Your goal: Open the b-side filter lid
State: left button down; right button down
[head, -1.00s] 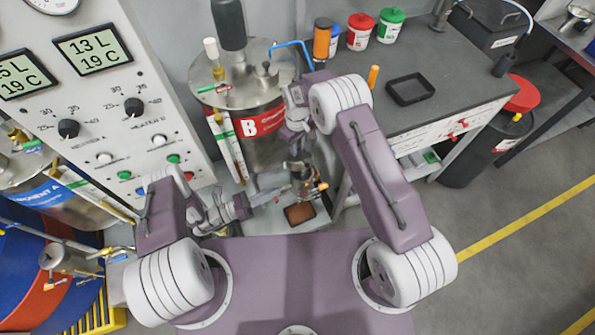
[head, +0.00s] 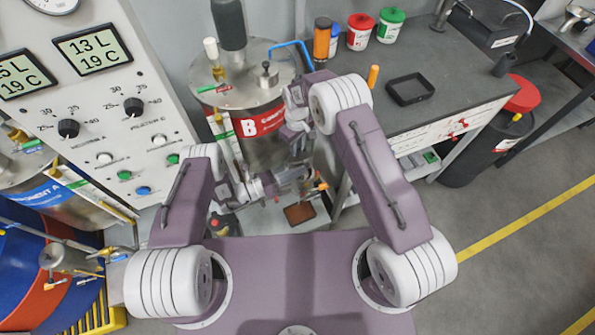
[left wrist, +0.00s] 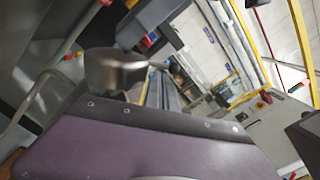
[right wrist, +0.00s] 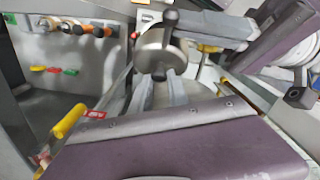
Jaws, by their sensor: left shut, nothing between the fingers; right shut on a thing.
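The B-side tank (head: 262,122), silver with a red "B" band, stands ahead. My right gripper (head: 299,145) points down in front of it, partly hidden by its own arm. In the right wrist view the two grey fingers (right wrist: 160,88) are shut on a dark knob (right wrist: 163,73), against a round metal disc (right wrist: 152,60) that looks like the filter lid. The filter body is mostly hidden in the head view. My left gripper (head: 300,176) is shut and empty, close below the right one. In the left wrist view a blurred grey metal cylinder (left wrist: 115,70) is close; whether I touch it is unclear.
A brown tray (head: 299,214) lies low below the grippers. The control panel (head: 110,110) rises at left. The workbench (head: 450,95) at right carries a black tray (head: 410,89) and several tubs. Open floor (head: 500,235) lies to the right.

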jog(key=shift+w+d+f, duration=0.1)
pick_arm(q)
jog(key=shift+w+a+r, duration=0.15)
jog(key=shift+w+r, duration=0.35)
jog(key=shift+w, duration=0.2)
pick_arm(e)
jog(key=shift+f, duration=0.1)
jog(key=c, duration=1.3)
grip_release()
jog(key=shift+d+f, duration=0.1)
pick_arm(q)
jog(key=shift+w, duration=0.1)
